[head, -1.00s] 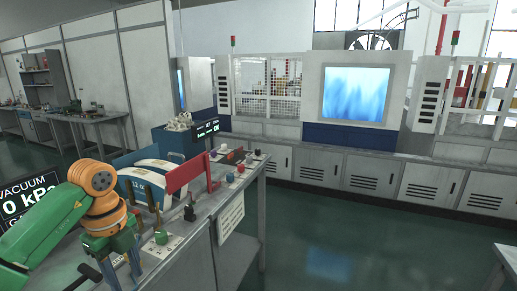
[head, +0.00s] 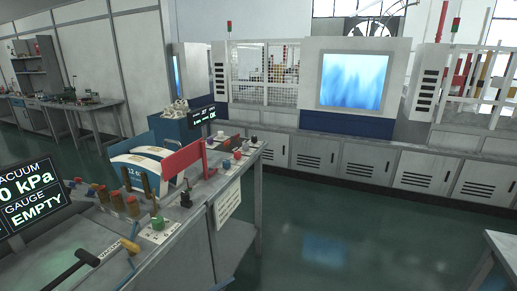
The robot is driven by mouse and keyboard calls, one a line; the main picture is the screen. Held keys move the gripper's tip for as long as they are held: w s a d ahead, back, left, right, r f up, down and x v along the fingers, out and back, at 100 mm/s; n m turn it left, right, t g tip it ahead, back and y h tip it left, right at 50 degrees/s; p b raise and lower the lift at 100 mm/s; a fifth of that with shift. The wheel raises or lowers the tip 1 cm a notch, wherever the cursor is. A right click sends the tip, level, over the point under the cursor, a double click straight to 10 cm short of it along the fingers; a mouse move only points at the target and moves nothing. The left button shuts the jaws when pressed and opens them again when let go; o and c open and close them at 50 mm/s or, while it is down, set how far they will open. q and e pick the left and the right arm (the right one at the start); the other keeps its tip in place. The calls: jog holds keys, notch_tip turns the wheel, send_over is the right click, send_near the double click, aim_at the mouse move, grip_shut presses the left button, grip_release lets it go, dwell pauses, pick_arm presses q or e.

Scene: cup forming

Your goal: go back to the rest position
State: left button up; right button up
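Neither of my grippers shows in the head view, and no part of my arms is clearly visible. The bench (head: 188,237) at the lower left stands clear of any arm. On it are a red upright plate (head: 181,160), a white and blue box or pack (head: 140,168) behind several orange-topped posts, and a green block with buttons (head: 157,232).
A gauge screen (head: 28,200) at the left edge reads 0 kPa and EMPTY. A dark blue machine (head: 173,130) stands at the bench's back. Grey cabinets (head: 315,158) line the far side. The green floor (head: 330,235) right of the bench is clear.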

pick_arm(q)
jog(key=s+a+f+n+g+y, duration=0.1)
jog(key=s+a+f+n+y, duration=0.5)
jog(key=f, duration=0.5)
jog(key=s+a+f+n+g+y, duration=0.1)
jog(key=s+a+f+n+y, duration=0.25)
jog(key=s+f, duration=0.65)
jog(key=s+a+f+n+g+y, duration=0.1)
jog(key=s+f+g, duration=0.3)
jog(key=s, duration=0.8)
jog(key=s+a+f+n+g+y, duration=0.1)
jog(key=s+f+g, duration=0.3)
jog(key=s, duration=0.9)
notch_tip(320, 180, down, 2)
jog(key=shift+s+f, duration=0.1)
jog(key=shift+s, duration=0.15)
